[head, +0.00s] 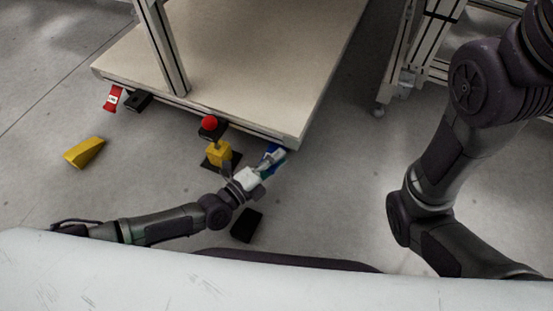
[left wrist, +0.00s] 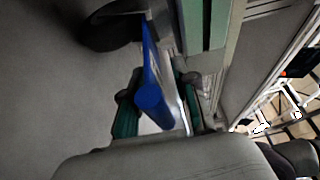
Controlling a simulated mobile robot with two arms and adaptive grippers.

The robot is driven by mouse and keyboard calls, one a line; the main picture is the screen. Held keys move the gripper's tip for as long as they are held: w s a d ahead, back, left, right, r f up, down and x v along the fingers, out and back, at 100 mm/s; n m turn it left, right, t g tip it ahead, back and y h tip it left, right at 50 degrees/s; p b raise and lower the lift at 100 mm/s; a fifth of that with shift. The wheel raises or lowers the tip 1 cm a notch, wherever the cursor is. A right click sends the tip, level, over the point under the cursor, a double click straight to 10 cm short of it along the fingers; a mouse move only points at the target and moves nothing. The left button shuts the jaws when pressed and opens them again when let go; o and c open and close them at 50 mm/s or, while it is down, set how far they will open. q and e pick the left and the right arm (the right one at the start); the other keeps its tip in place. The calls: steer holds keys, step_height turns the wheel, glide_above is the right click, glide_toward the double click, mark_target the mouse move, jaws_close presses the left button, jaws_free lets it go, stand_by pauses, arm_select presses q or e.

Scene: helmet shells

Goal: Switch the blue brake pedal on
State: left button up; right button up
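The blue brake pedal (head: 270,150) is at a caster by the near corner of the cart, low above the floor. In the left wrist view the blue pedal (left wrist: 154,100) is a narrow bar with a rounded end, close in front of the gripper. My left gripper (head: 271,162) reaches it from the lower left. In the left wrist view its fingers (left wrist: 158,108) stand apart on either side of the pedal, with gaps visible; contact cannot be made out. The head view partly hides the pedal behind the gripper. My right arm shows at the right, but its gripper is out of view.
The cart's beige top (head: 240,50) overhangs the pedal. A red pedal (head: 113,98) is at the cart's left corner. A yellow post with a red button (head: 209,123) stands close to my left arm. A yellow wedge (head: 84,152) and a black block (head: 246,225) lie on the floor.

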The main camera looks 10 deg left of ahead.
arm_select(q)
jaws_close()
steer(key=shift+w+a+r+t+p, duration=0.1)
steer(key=shift+w+t+p, duration=0.25)
steer(key=shift+p, duration=0.3)
steer(key=shift+s+h+p, duration=0.1)
steer(key=shift+h+p, duration=0.25)
steer(key=shift+h, duration=0.05)
steer(key=shift+s+f, duration=0.1)
steer(key=shift+f, duration=0.25)
